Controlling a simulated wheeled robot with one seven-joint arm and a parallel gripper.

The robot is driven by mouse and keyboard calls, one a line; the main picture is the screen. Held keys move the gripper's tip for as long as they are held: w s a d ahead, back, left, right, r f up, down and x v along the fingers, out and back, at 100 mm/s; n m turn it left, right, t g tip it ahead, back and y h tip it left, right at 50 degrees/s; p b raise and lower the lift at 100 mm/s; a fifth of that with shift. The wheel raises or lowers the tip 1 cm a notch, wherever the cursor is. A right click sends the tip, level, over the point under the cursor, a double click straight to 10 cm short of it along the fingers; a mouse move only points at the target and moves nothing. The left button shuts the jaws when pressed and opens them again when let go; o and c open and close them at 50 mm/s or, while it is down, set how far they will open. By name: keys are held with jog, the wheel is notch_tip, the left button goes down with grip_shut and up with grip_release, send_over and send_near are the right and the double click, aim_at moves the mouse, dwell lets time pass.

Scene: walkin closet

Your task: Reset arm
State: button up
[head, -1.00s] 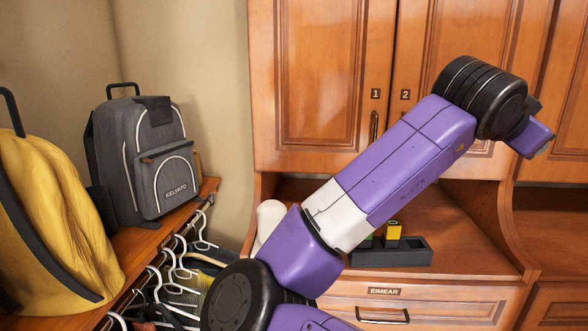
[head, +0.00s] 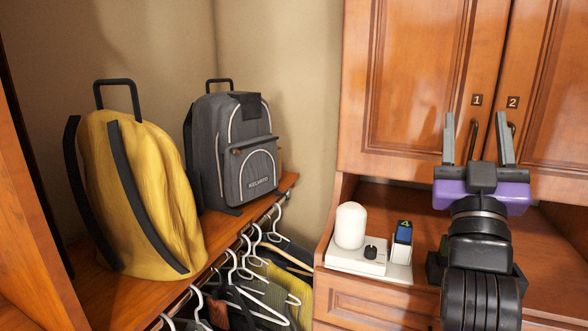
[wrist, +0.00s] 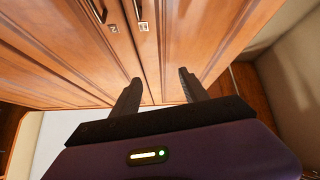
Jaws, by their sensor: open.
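My gripper (head: 478,140) is in the right part of the head view, its two fingers pointing up and apart with nothing between them. It is in front of the wooden cabinet doors, near the handles. My black wrist and arm end hang below it and hide part of the counter. In the wrist view my gripper (wrist: 157,85) also shows as open and empty, its dark fingers toward the cabinet doors.
Cabinet doors (head: 415,80) marked 1 and 2 stand behind my gripper. A yellow backpack (head: 150,200), a grey backpack (head: 233,150) and hangers (head: 270,235) are left.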

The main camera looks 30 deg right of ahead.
jog(key=s+a+f+n+t+y, duration=0.25)
jog(key=a+f+n+y, duration=0.25)
jog(key=a+f+y, duration=0.45)
jog(key=s+a+f+n+t+y, duration=0.1)
jog(key=a+f+n+t+y, duration=0.35)
jog(key=f, duration=0.75)
jog(key=s+a+f+g+y, duration=0.1)
jog(key=s+a+f+g, duration=0.2)
jog(key=s+f, duration=0.4)
jog(key=s+a+f+m+g+y, duration=0.1)
jog(key=s+a+f+g+y, duration=0.1)
jog(key=s+f, duration=0.4)
jog(key=s+a+f+m+g+y, duration=0.1)
jog(key=s+a+f+g, duration=0.4)
jog(key=s, duration=0.5)
notch_tip(320, 180, down, 3)
jog(key=shift+a+r+y, duration=0.15)
jog(key=shift+a+y, duration=0.35)
jog(key=shift+y, duration=0.1)
